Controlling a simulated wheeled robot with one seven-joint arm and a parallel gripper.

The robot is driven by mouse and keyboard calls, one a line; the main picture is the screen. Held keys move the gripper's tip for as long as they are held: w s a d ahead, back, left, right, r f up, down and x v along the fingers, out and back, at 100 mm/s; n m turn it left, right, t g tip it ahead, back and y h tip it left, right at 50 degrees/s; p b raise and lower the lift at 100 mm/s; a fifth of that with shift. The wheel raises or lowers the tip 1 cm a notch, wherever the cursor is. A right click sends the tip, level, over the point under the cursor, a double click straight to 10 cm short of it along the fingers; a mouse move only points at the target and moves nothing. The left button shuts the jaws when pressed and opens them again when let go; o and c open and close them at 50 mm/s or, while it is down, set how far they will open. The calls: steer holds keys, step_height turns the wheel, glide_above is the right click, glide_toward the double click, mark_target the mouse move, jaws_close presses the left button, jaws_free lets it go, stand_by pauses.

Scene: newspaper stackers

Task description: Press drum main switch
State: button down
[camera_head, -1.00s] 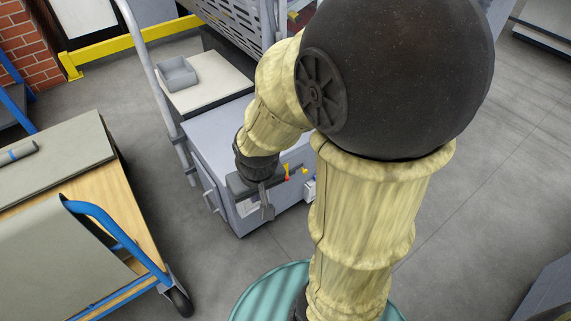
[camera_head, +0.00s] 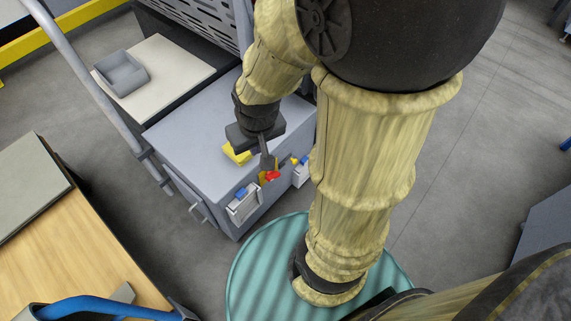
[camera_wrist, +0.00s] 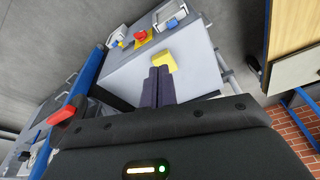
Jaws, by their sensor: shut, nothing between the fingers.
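A grey-blue cabinet (camera_head: 205,140) stands in front of me. On its front upper edge is a red rotary knob (camera_head: 271,176) on a yellow plate, which may be the drum main switch; the red knob also shows in the wrist view (camera_wrist: 140,37). My gripper (camera_head: 267,165) is shut and empty. In the head view its fingertips overlap the red knob; contact cannot be told. In the wrist view my gripper (camera_wrist: 160,72) points at a yellow block (camera_wrist: 166,62) on the cabinet top, with the red knob beyond, up and left. The yellow block also shows in the head view (camera_head: 236,153).
White boxes with blue parts (camera_head: 243,204) sit on the cabinet front. A grey tray (camera_head: 121,72) lies on a pale board behind. A wooden cart (camera_head: 75,245) with a blue handle stands at lower left. A teal ribbed drum (camera_head: 262,268) is under my arm.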

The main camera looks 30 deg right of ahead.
steer(key=w+d+f+n+g+y+b, duration=0.15)
steer(key=d+f+b, duration=0.25)
steer(key=f, duration=0.5)
steer(key=w+d+f+y+b, duration=0.2)
steer(key=d+f+b, duration=0.2)
steer(key=f, duration=0.4)
steer(key=w+d+f+y+b, duration=0.2)
steer(key=d+f+b, duration=0.15)
steer(key=f, duration=0.55)
steer(key=w+d+f+t+y+b, duration=0.2)
steer(key=d+f+t+b, duration=0.3)
steer(key=d, duration=0.5)
steer(key=shift+w+d+f+t, duration=0.2)
steer(key=shift+d+t, duration=0.15)
steer(key=shift+t, duration=0.2)
